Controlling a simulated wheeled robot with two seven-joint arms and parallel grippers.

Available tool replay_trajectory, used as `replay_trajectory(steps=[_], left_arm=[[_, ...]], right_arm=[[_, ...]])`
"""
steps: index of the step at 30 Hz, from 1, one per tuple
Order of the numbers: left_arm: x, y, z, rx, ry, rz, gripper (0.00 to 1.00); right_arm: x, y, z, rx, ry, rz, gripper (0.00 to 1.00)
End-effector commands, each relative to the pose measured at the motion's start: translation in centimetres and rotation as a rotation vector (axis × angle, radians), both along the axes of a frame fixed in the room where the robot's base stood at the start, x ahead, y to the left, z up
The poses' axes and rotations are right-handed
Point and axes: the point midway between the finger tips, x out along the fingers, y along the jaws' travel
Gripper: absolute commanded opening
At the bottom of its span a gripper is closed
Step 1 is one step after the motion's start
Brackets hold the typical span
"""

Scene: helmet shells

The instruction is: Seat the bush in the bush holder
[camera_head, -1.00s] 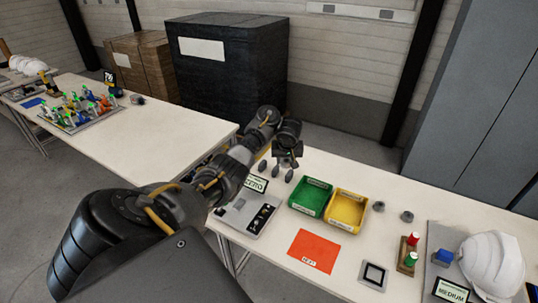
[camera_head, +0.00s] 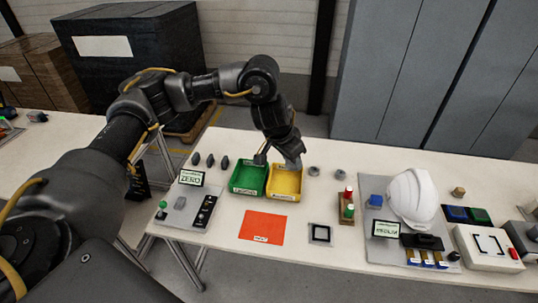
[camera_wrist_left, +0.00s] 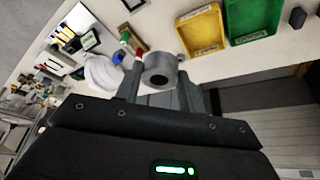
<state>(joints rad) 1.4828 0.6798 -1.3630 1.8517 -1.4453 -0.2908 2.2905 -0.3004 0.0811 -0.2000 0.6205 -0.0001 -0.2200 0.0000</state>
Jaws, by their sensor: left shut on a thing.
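My left gripper (camera_head: 278,158) is over the far edges of the green and yellow trays, pointing down. In the left wrist view its fingers (camera_wrist_left: 159,88) are shut on a grey cylindrical bush (camera_wrist_left: 160,74), whose round hole faces the camera. Two similar grey rings, one nearer (camera_head: 314,171) and one farther right (camera_head: 340,173), stand on the table right of the gripper. I cannot tell for sure which fixture is the bush holder. My right gripper is not in view.
A green tray (camera_head: 248,190) and a yellow tray (camera_head: 284,196) stand below the gripper. An orange mat (camera_head: 262,227), a dark square frame (camera_head: 320,234), a wooden stand with red and green pegs (camera_head: 347,208) and a white helmet (camera_head: 411,194) share the table. Three dark pieces (camera_head: 210,160) stand left.

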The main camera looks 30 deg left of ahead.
Motion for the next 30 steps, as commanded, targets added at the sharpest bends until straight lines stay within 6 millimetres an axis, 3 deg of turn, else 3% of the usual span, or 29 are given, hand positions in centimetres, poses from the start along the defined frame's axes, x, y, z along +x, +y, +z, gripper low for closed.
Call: replay_trajectory(steps=[3, 8, 12, 24, 30], left_arm=[[-3.7, -2.0, 0.8, -0.001, 0.000, -0.208, 0.22], [-8.5, -1.8, 0.4, 0.000, 0.002, -0.412, 0.22], [-11.6, -0.9, -3.0, 0.000, 0.002, -0.521, 0.22], [-12.5, -0.6, -10.6, -0.003, 0.000, -0.551, 0.22], [-12.5, -0.6, -11.7, -0.002, 0.000, -0.550, 0.22]], right_arm=[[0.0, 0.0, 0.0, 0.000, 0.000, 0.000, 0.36], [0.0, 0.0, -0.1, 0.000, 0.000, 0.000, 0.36], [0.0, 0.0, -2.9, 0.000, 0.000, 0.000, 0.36], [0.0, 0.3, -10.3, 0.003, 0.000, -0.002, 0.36], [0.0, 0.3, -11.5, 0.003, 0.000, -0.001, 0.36]])
